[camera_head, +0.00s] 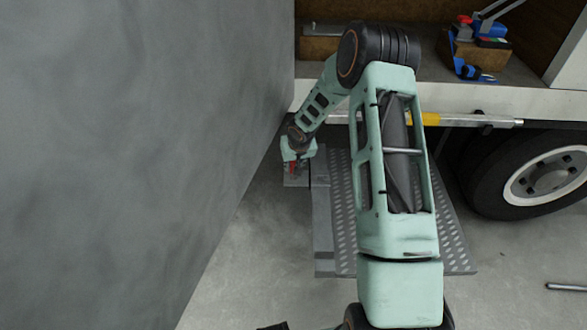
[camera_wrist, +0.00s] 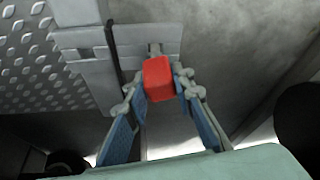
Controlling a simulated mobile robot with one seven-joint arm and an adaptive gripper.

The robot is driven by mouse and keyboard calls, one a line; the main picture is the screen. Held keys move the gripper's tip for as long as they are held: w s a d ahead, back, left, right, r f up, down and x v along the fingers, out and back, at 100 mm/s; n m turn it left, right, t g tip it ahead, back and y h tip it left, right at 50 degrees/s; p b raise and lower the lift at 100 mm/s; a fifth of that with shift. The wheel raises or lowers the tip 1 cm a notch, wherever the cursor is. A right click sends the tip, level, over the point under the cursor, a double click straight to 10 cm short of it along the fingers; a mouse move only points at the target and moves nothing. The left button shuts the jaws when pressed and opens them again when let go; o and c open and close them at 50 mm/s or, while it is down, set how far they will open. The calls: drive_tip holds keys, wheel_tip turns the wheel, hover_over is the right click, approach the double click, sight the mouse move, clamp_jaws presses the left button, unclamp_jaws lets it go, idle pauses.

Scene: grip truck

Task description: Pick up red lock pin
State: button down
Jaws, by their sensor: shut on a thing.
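The red lock pin (camera_wrist: 158,78) shows in the wrist view as a red block between the two fingers of my gripper (camera_wrist: 160,88). My gripper is shut on it, with one finger on each side. The pin lies against a grey metal bracket (camera_wrist: 80,42) at the edge of a tread plate; I cannot tell whether it is still seated there. In the head view the red pin (camera_head: 293,168) is a small spot under my gripper (camera_head: 294,165), beside the wall, and my wrist hides most of it.
A tread-plate ramp (camera_head: 455,245) lies behind my arm. A grey wall (camera_head: 150,130) stands close at the left. At the right are a truck wheel (camera_head: 545,180) and the truck bed with blue and red tools (camera_head: 475,45). A metal rod (camera_head: 567,287) lies on the floor.

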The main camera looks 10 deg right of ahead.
wheel_tip(320, 180, up, 4)
drive_tip(key=shift+r+p, duration=0.15)
drive_tip(key=shift+p, duration=0.3)
drive_tip(key=s+d+b, duration=0.1)
drive_tip(key=s+b, duration=0.1)
drive_tip(key=s, duration=1.6)
drive_tip(key=shift+d+r+p, duration=0.1)
drive_tip(key=shift+r+p, duration=2.35)
drive_tip(key=shift+r, duration=0.1)
